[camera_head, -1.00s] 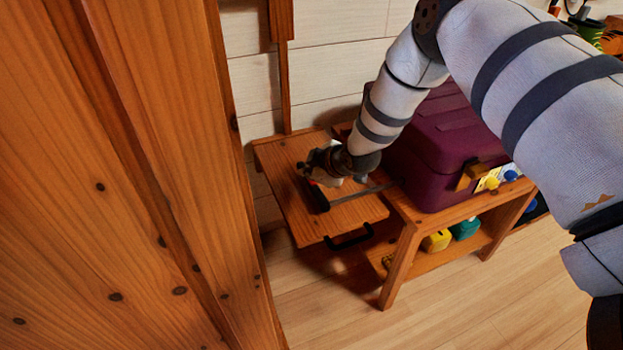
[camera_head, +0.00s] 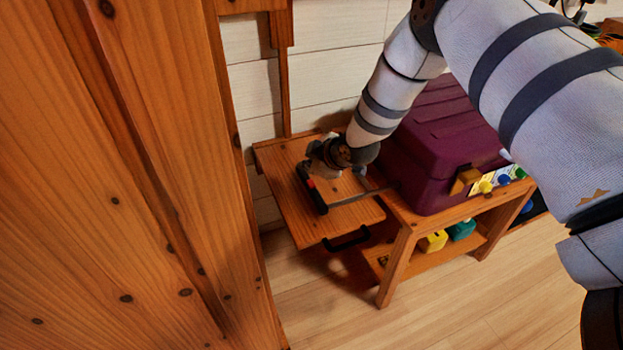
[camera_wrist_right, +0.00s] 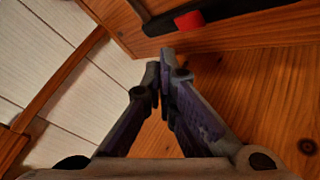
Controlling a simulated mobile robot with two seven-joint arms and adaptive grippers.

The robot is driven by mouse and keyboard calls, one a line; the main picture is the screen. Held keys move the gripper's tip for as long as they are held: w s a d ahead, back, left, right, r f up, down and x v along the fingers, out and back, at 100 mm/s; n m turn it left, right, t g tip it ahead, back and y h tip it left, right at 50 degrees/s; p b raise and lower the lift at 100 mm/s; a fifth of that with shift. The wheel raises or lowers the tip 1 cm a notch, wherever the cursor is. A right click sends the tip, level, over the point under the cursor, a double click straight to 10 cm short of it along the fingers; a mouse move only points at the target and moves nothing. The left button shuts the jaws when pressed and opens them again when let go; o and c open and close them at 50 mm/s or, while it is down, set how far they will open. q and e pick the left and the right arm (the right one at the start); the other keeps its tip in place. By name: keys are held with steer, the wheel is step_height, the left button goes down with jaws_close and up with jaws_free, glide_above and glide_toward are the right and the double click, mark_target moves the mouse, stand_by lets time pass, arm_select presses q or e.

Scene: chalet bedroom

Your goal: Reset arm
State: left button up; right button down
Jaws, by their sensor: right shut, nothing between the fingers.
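My right arm reaches in from the upper right in the head view, and my right gripper (camera_head: 323,160) is over the wooden board with a black handle (camera_head: 285,200). The gripper is small and partly hidden by its own wrist there. In the right wrist view the two fingers of the right gripper (camera_wrist_right: 163,72) meet at their tips with nothing between them. A dark bar with a red patch (camera_head: 316,196) lies on the board just below the gripper. The red patch (camera_wrist_right: 190,20) shows beyond the fingertips in the wrist view. My left gripper is not in view.
A purple case (camera_head: 435,150) stands on a wooden table (camera_head: 405,213) beside the board. A yellow block (camera_head: 433,241) and a teal block (camera_head: 462,230) are on the lower shelf. A large wooden panel (camera_head: 120,180) fills the left. The floor in front is clear.

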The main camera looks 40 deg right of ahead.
mark_target(309, 185)
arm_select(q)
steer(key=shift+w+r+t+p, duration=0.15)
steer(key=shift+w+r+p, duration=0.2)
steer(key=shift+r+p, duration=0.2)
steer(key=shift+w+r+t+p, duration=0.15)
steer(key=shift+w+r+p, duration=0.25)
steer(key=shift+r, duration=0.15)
arm_select(e)
step_height(309, 185, up, 4)
steer(key=shift+f, duration=0.15)
